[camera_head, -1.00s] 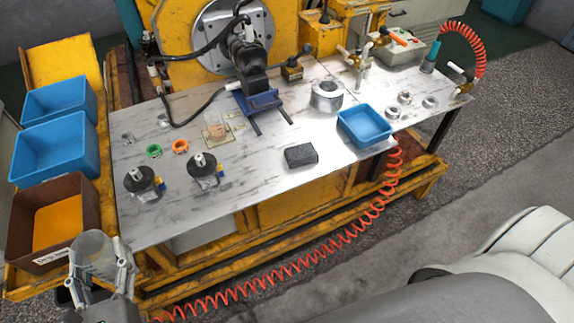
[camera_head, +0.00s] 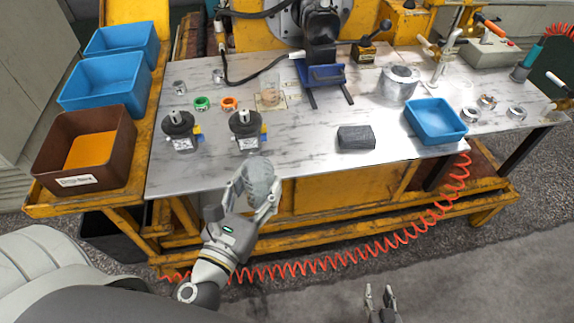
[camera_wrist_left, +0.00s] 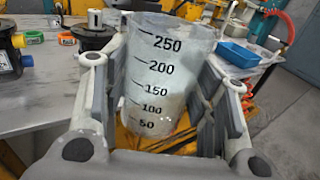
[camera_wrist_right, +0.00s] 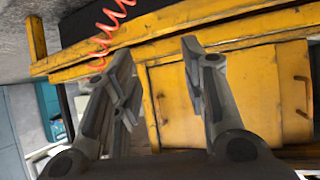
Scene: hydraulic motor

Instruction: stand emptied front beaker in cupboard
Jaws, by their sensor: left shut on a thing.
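A clear beaker (camera_head: 259,177) with black marks from 50 to 250 is held by my left gripper (camera_head: 256,188), in front of the table's front edge. In the left wrist view the beaker (camera_wrist_left: 160,75) stands between the two fingers, nearly upright and slightly tilted. I see no clear liquid in it. My right gripper (camera_head: 381,294) is open and empty, low in front of the bench; it also shows in the right wrist view (camera_wrist_right: 157,58). There it faces yellow panels (camera_wrist_right: 225,100) with handles under the bench. I cannot tell whether these are the cupboard.
The metal tabletop (camera_head: 300,150) carries two black motor parts (camera_head: 180,130), a dark block (camera_head: 356,138) and a blue tray (camera_head: 435,120). A brown bin (camera_head: 115,165) and blue bins (camera_head: 105,85) stand at left. A red coiled hose (camera_head: 330,262) hangs along the bench front.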

